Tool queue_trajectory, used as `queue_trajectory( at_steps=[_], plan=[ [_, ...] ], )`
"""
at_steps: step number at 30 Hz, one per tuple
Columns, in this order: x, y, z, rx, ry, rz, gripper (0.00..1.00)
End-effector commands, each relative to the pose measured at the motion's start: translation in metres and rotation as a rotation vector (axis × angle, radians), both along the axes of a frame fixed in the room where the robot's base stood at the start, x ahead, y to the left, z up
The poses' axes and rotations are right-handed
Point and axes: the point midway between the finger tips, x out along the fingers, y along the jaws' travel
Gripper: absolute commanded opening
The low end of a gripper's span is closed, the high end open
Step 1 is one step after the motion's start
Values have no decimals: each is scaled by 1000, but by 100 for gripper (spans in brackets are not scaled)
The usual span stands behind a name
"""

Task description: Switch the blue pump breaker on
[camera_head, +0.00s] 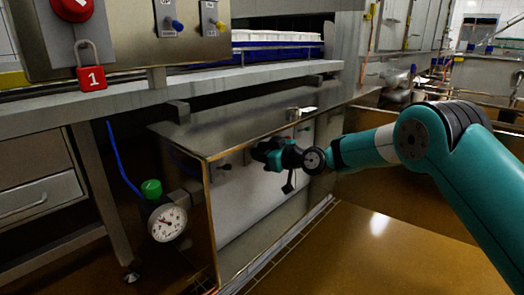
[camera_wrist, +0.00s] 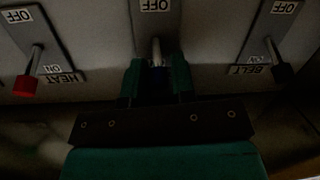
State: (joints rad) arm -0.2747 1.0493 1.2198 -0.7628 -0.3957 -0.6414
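In the wrist view a breaker lever with a metal shaft and a dark blue tip (camera_wrist: 157,62) sits on the middle plate, whose upside-down OFF label shows at the top. My gripper (camera_wrist: 157,80) is right at this lever, with a green finger on each side of the tip and a dark gap between them. Contact with the lever is not clear. The rest of the middle plate, including any lower label, is hidden behind my gripper. In the head view my gripper (camera_head: 264,153) is in front of the steel cabinet's front face, and the lever there is hidden.
A pressure gauge (camera_head: 167,222) and a red padlock (camera_head: 91,79) are at the left. The cabinet top (camera_head: 235,117) overhangs.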

Motion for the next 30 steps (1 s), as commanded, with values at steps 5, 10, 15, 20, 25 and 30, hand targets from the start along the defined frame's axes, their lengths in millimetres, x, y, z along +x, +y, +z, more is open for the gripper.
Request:
queue_trajectory(
  at_steps=[5,10,15,20,25,30],
  plan=[
    [0,0,0,0,-2,-1,43],
    [0,-1,0,0,-2,-2,43],
    [-6,-11,4,0,-1,-3,43],
    [-23,-38,10,0,2,-6,43],
    [-49,-75,16,1,4,-7,43],
    [-72,-108,20,1,3,-6,43]
  ],
)
